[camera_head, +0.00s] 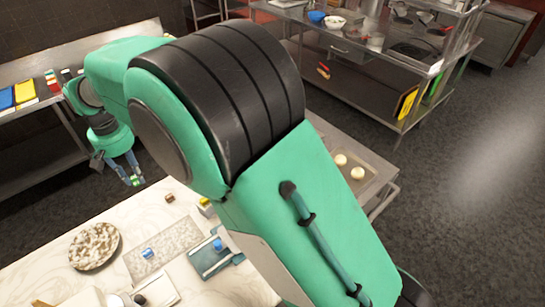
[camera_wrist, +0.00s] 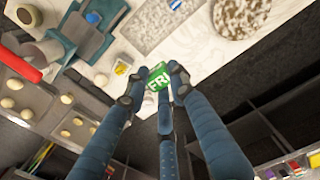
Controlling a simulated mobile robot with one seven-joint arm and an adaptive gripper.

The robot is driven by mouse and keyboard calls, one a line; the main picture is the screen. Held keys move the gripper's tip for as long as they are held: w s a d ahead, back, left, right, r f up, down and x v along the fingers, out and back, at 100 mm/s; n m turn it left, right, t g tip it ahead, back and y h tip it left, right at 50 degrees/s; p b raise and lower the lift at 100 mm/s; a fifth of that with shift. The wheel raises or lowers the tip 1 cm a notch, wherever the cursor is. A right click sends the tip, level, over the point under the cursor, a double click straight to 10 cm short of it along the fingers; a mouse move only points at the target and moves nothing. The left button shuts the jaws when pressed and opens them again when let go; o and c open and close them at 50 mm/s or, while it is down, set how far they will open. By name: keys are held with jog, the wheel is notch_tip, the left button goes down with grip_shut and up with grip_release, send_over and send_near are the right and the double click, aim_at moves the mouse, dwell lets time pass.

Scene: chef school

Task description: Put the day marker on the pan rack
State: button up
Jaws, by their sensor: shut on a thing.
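The day marker (camera_wrist: 159,78) is a small green block with white "FRI" lettering. My gripper (camera_wrist: 160,85) has its blue fingers closed around it. In the head view my gripper (camera_head: 134,176) points down beyond the far edge of the marble counter, above the dark floor gap, with a bit of green at its fingertips. A metal rack with pans of dough balls (camera_head: 357,172) stands at the right, partly hidden by my arm. It also shows at the left in the wrist view (camera_wrist: 22,100). I cannot tell for certain whether this is the pan rack.
The marble counter (camera_head: 50,262) holds a round floury board (camera_head: 94,246), a floured mat and a blue-grey tray. A steel shelf (camera_head: 30,105) with coloured blocks stands at the far left. A steel worktable (camera_head: 345,55) with bowls stands at the back right. Floor is open at right.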

jog(key=shift+r, duration=0.95)
jog(key=w+d+r+m+p, duration=0.1)
jog(key=w+d+m, duration=0.3)
jog(key=d, duration=1)
jog(key=w+d+r+m, duration=0.1)
jog(key=w+d+m, duration=0.3)
jog(key=d, duration=1)
jog(key=s+d+f+m, duration=0.1)
jog(key=s+d+m, duration=0.2)
jog(key=d, duration=0.7)
jog(key=s+d+m+p, duration=0.1)
jog(key=s+d+m, duration=0.2)
jog(key=d, duration=0.6)
jog(key=s+d+f+m, duration=0.1)
jog(key=s+d+m, duration=0.2)
jog(key=d, duration=0.7)
notch_tip(320, 180, down, 26)
jog(key=shift+f, duration=0.15)
jog(key=shift+w, duration=0.2)
